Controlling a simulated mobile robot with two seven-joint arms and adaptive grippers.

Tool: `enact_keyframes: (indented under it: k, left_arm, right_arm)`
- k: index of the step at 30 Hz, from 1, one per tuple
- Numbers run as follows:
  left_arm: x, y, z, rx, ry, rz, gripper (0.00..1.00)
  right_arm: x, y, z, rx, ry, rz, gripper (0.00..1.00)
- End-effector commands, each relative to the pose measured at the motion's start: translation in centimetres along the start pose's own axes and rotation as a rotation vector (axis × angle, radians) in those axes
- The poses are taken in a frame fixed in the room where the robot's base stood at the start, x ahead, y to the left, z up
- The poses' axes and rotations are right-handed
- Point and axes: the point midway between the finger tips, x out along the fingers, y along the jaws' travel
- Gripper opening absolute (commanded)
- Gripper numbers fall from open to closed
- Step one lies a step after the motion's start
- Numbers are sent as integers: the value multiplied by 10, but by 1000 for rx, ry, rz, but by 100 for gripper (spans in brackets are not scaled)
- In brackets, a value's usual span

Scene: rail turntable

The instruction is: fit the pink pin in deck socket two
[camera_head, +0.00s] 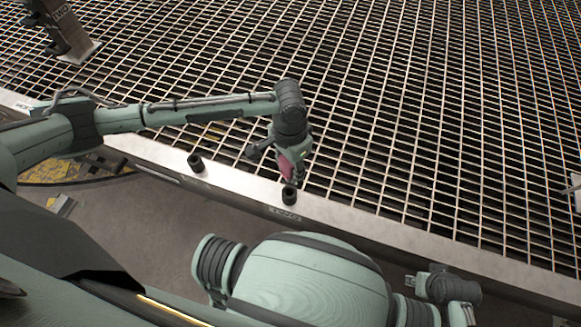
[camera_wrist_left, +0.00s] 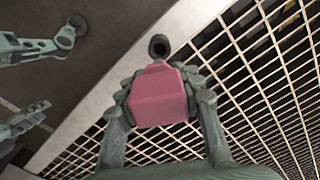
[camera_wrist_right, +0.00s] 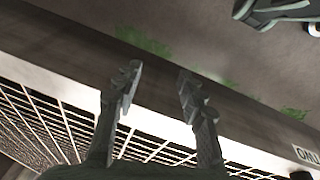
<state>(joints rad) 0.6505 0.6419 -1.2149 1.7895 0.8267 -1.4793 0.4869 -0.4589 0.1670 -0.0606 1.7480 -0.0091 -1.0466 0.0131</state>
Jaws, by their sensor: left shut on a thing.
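The pink pin (camera_head: 286,168) is held in my left gripper (camera_head: 293,163) over the edge of the deck. It shows as a pink block in the left wrist view (camera_wrist_left: 158,95), between the fingers (camera_wrist_left: 160,92). Just below it in the head view is a dark round socket (camera_head: 290,196), with a label on the deck rim in front that is too small to read surely. I cannot tell whether the pin touches this socket. A second dark socket (camera_head: 196,162) is further left. One socket (camera_wrist_left: 159,46) shows beyond the pin in the left wrist view. My right gripper (camera_wrist_right: 155,95) is open and empty.
The pale deck rim (camera_head: 240,182) runs diagonally along the metal grating (camera_head: 400,110). A grey upright post (camera_head: 62,30) stands on the grating at the far left. Yellow-black markings (camera_head: 50,172) lie on the floor at left. A white lettered label (camera_wrist_right: 307,155) is at the right wrist view's edge.

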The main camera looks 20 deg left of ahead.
Motion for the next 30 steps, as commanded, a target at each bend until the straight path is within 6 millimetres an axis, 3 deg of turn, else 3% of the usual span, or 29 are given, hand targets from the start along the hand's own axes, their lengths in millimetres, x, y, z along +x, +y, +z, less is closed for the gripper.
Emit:
enact_keyframes:
  k: [11, 24, 30]
  left_arm:
    - [-2, 0, 0, -3, 1, 1, 0]
    - [-2, 0, 0, -3, 0, 1, 0]
    - [14, 0, 0, -3, 0, 0, 0]
  right_arm:
    - [5, 0, 5, -5, -3, 2, 40]
    - [39, 0, 41, -50, -45, 14, 40]
    - [27, -1, 23, -30, -24, 9, 40]
